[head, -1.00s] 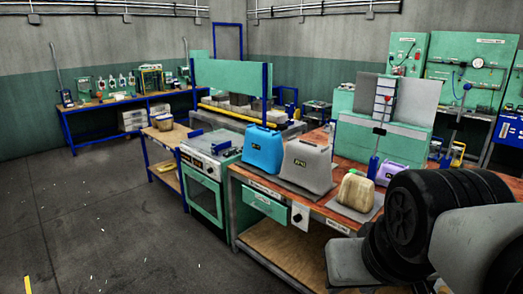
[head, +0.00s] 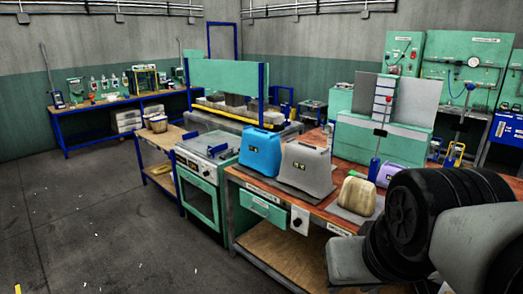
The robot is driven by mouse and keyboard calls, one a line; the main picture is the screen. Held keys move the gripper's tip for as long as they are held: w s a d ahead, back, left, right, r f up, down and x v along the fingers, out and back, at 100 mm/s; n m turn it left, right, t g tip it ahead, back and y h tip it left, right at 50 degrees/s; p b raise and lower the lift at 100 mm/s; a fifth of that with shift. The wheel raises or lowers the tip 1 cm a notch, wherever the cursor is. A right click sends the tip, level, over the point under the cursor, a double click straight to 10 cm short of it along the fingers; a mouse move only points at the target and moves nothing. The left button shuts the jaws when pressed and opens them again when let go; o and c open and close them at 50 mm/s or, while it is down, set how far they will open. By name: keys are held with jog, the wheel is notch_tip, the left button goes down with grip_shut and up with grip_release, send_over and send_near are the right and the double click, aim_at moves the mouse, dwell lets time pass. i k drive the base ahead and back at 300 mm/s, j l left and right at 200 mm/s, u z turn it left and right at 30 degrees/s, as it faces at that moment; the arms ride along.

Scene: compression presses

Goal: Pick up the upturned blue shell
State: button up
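The blue shell (head: 261,152) stands on the workbench (head: 262,186), at its left end next to the green oven-like unit. It is wide at the bottom and narrow at the top, with a small dark label on its front. A grey shell (head: 306,168) of similar shape stands just to its right. My arm shows at the lower right, over the bench's near right part. My gripper's fingers are not in view, and no part of my arm touches the blue shell.
A cream shell (head: 357,196) and a purple shell (head: 389,173) stand farther right, the purple one partly behind my arm. A green oven-like unit (head: 201,191) adjoins the bench's left end. A blue-framed side table (head: 162,170) stands beyond it.

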aim_at(260, 150)
jog(key=i+j+z, duration=0.15)
jog(key=i+j, duration=0.15)
jog(key=i, duration=0.15)
jog(key=i+j+z, duration=0.1)
jog(key=i+j, duration=0.3)
jog(key=i+j+z, duration=0.15)
jog(key=i+j, duration=0.25)
jog(key=i+j+z, duration=0.15)
jog(key=i+j, duration=0.25)
jog(key=i+j+z, duration=0.1)
jog(key=i+j, duration=0.25)
jog(key=j, duration=0.15)
jog(key=i+j+z, duration=0.15)
jog(key=i+j, duration=0.15)
jog(key=j, duration=0.25)
jog(key=i+j+z, duration=0.1)
jog(key=i+j, duration=0.25)
jog(key=j, duration=0.2)
jog(key=i+j+z, duration=0.15)
jog(key=j, duration=0.4)
jog(key=i, duration=0.1)
